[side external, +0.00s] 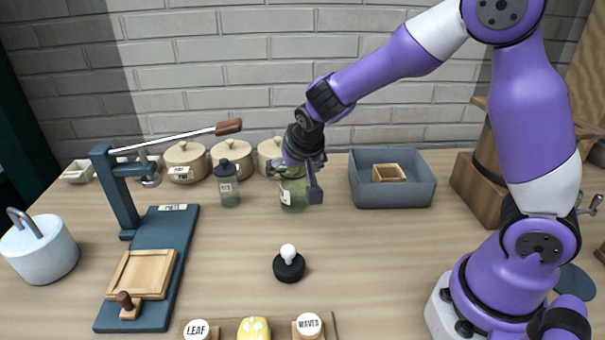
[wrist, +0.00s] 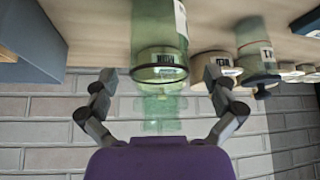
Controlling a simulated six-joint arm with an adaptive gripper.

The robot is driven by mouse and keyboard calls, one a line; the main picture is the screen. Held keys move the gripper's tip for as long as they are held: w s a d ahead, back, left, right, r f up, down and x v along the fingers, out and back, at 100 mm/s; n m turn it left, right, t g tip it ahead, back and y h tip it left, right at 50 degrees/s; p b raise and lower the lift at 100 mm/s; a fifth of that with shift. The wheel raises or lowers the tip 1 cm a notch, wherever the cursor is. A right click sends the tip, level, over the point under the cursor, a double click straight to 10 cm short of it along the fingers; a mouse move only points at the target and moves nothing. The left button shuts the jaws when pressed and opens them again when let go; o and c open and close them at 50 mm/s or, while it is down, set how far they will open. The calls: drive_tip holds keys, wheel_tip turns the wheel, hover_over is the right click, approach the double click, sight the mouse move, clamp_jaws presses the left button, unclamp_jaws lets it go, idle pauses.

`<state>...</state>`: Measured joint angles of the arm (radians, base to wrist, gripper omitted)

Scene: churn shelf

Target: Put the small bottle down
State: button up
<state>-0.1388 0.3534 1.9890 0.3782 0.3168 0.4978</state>
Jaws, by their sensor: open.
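A green see-through bottle (side external: 292,194) with a white label stands upright on the table in the side view, partly hidden by my gripper (side external: 295,177). In the wrist view the same green bottle (wrist: 160,30) is in the middle, between and just beyond my open fingers (wrist: 160,76). There are gaps on both sides of it, and neither finger appears to touch it. A second bottle (side external: 228,190), grey-green with a dark cap and a label, stands upright to the left; it also shows in the wrist view (wrist: 257,48). I cannot tell which is the small one.
Several lidded beige jars (side external: 185,162) line the wall. A blue-grey bin (side external: 392,194) with a small wooden box stands right of my gripper. A lever press (side external: 150,262) is at left. A black stamp with a white knob (side external: 288,264) stands in front; table around it is clear.

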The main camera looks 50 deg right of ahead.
drive_tip(key=v, duration=1.1)
drive_tip(key=s+n+y, duration=0.3)
drive_tip(key=s+n, duration=0.3)
drive_tip(key=s, duration=0.7)
drive_tip(key=shift+s+a+r, duration=0.15)
drive_tip(key=shift+r, duration=0.3)
